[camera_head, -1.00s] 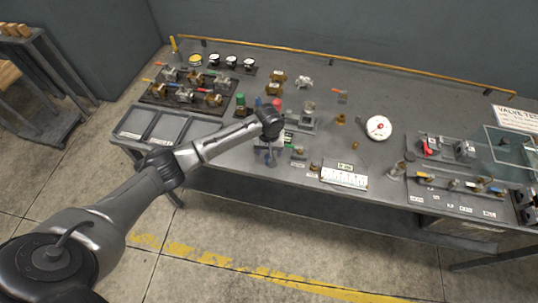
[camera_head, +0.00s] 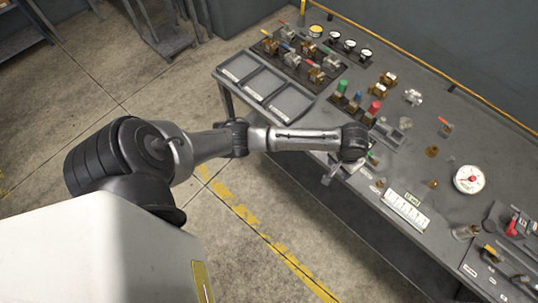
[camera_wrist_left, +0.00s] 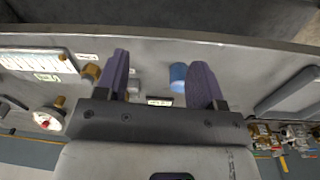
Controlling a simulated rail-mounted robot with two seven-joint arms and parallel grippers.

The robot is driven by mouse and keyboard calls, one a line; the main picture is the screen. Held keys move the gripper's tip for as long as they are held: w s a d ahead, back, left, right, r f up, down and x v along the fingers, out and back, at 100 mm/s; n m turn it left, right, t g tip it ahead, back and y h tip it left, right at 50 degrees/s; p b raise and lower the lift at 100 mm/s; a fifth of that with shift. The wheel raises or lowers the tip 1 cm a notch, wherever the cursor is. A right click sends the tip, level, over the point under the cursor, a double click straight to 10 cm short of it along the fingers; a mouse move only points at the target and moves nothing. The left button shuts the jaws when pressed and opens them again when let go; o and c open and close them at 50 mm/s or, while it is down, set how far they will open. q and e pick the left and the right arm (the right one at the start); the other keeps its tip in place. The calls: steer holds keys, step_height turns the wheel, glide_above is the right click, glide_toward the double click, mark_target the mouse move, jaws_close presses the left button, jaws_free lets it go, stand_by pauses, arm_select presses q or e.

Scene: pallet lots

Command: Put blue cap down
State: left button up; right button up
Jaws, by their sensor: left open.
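In the left wrist view a blue cap (camera_wrist_left: 178,75) shows between the fingers of my left gripper (camera_wrist_left: 160,68), close to the right-hand finger. The fingers are spread, with a clear gap between them. In the head view my left gripper (camera_head: 331,175) is at the table's front edge, and no cap is seen at it. A blue piece (camera_head: 357,97) stands between a green one (camera_head: 342,86) and a red one (camera_head: 374,107) farther back. I cannot tell whether it is the cap in the wrist view. My right gripper is not in view.
The grey table (camera_head: 405,160) holds empty trays (camera_head: 265,84) and a valve board (camera_head: 300,58) to the left. A label plate (camera_head: 407,209) and a round white gauge (camera_head: 468,179) are to the right. Open floor lies in front.

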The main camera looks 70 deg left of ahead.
arm_select(q)
steer(key=s+d+f+m+t+h, duration=0.1)
steer(key=s+d+f+m, duration=0.1)
steer(key=s+d, duration=0.3)
steer(key=s+d+f+m, duration=0.2)
steer(key=s, duration=0.6)
steer(key=s+a+r+m+t+y, duration=0.1)
steer(key=s+r, duration=0.3)
steer(key=s, duration=1)
steer(key=shift+a+m+t, duration=0.3)
steer(key=shift+m+t, duration=0.1)
steer(key=shift+t, duration=0.1)
